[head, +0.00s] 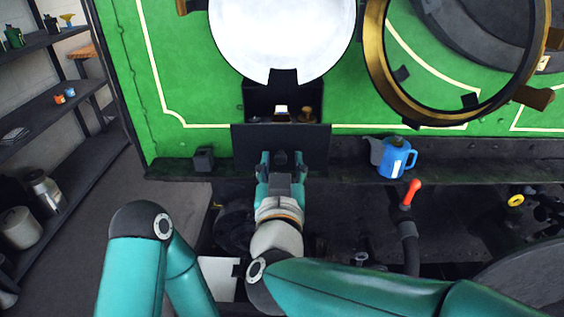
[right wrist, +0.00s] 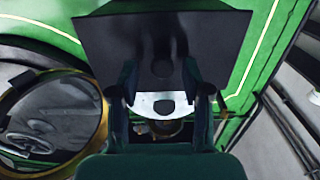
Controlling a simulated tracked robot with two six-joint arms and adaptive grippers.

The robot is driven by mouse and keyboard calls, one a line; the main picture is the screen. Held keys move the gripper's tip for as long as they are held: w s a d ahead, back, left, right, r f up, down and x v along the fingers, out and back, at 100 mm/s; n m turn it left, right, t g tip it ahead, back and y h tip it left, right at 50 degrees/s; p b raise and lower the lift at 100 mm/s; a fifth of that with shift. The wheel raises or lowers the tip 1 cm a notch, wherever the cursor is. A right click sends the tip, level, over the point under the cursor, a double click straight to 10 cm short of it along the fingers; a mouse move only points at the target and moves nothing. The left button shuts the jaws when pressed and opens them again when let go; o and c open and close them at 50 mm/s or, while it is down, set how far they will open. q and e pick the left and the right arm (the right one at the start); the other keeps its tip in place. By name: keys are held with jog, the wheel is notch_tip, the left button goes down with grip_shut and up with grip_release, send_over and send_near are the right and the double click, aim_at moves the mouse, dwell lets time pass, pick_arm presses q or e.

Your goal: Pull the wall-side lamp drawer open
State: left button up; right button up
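The lamp drawer shows its dark, flat front panel (head: 312,143) below a large white round disc on the green wall. The drawer stands out from its housing, and a white item (head: 281,110) and a brass item (head: 307,115) show in the gap behind the panel. In the right wrist view the panel (right wrist: 215,35) fills the upper middle. My right gripper (head: 283,158) is at the front of this panel, its fingers on either side of the panel's middle. The fingers hide the grip point, so I cannot tell whether they are closed on a handle. My left gripper is out of view.
A brass ring (head: 375,60) stands out from the green wall at the right. A blue jug (head: 397,158) stands on the dark ledge, near a red-tipped lever (head: 412,190). A small dark block (head: 204,159) is left of the drawer. Shelves (head: 45,120) line the far left.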

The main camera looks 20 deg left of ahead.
jog(key=shift+a, duration=0.1)
jog(key=shift+s, duration=0.35)
jog(key=v, duration=0.6)
jog(key=shift+s+d, duration=0.3)
